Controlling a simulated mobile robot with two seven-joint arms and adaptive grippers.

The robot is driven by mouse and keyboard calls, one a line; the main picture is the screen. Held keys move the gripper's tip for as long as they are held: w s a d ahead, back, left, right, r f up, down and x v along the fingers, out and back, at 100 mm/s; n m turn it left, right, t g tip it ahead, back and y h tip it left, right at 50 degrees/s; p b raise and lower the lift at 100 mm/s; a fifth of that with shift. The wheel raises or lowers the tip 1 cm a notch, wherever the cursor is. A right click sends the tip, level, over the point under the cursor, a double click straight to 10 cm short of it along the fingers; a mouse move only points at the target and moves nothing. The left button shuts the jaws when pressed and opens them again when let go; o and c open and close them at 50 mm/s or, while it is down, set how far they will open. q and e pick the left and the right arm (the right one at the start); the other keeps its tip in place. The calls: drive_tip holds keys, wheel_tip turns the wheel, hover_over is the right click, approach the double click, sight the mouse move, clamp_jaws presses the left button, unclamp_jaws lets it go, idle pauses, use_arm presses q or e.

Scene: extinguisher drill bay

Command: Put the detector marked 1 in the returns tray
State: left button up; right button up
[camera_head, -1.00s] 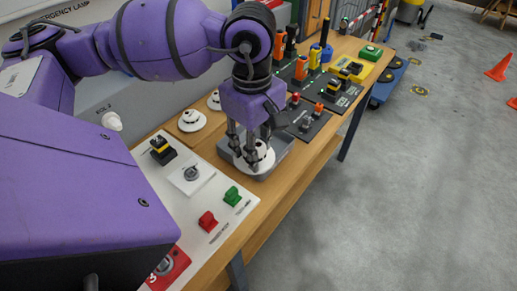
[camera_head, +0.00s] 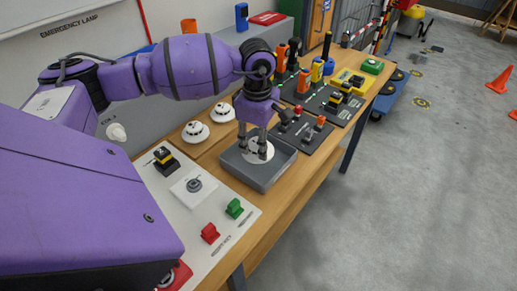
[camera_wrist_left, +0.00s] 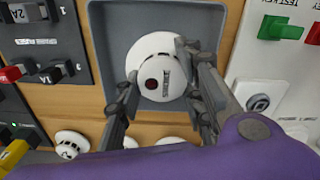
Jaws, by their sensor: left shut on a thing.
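A white round detector (camera_head: 258,149) is between the fingers of my left gripper (camera_head: 257,143). In the left wrist view the detector (camera_wrist_left: 160,77) shows a dark red spot and small printing that I cannot read. The gripper (camera_wrist_left: 160,84) is shut on it, one finger on each side. Both are over the inside of the grey returns tray (camera_head: 263,184), whose wall also shows in the left wrist view (camera_wrist_left: 102,40). I cannot tell whether the detector touches the tray floor. My right gripper is not in view.
Two more white detectors (camera_head: 195,132) stand left of the tray. A white panel with a red key block (camera_head: 209,233) and a green one (camera_head: 234,208) is in front. Dark switch panels (camera_head: 305,135) lie just behind the tray.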

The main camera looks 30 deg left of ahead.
use_arm(q)
drive_tip(key=shift+w+a+f, duration=0.15)
drive_tip(key=shift+w+f, duration=0.25)
drive_tip(key=shift+f, duration=0.1)
drive_tip(key=shift+w+a+f, duration=0.1)
drive_tip(key=shift+w+f, duration=0.05)
drive_tip(key=shift+f, duration=1.6)
drive_tip(key=shift+f, duration=0.2)
drive_tip(key=o, duration=1.3)
wheel_tip(320, 180, up, 12)
drive_tip(key=shift+r+b, duration=0.25)
drive_tip(key=shift+b, duration=0.05)
